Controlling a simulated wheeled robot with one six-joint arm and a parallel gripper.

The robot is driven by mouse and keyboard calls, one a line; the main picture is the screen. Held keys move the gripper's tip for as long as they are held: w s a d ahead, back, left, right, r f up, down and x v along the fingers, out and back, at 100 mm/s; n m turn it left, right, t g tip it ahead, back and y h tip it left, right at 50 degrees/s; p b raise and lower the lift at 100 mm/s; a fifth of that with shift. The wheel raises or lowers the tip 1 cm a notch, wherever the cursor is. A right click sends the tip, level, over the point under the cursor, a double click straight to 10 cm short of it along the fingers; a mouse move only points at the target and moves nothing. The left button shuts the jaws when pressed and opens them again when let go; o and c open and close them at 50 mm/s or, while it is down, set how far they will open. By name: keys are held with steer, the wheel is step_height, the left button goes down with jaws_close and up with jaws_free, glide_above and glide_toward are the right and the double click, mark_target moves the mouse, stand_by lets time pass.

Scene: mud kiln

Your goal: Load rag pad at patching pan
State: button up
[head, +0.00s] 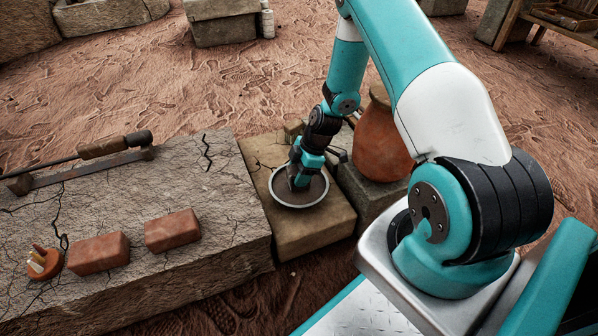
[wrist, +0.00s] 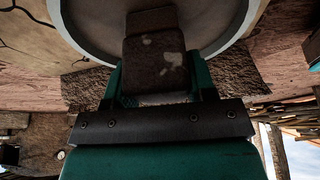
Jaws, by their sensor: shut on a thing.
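The patching pan (head: 299,203), round with a pale rim and dark inside, sits on a tan block right of the cracked slab. My gripper (head: 301,181) points down into the pan. In the wrist view my gripper (wrist: 157,85) is shut on a brown, pale-spotted block-like thing, which looks like the rag pad (wrist: 155,58). The pad is over or in the pan (wrist: 222,25); whether it touches the bottom I cannot tell. In the head view the gripper hides most of the pad.
Two red bricks (head: 99,253) (head: 172,230) and an orange dish-like thing (head: 43,264) lie on the cracked slab (head: 200,270). A long tool with a wooden handle (head: 100,147) lies at its back. A clay jar (head: 383,142) stands close right of the pan.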

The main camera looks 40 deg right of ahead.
step_height(320, 180, up, 7)
steer(key=p, duration=0.6)
stand_by(0.3)
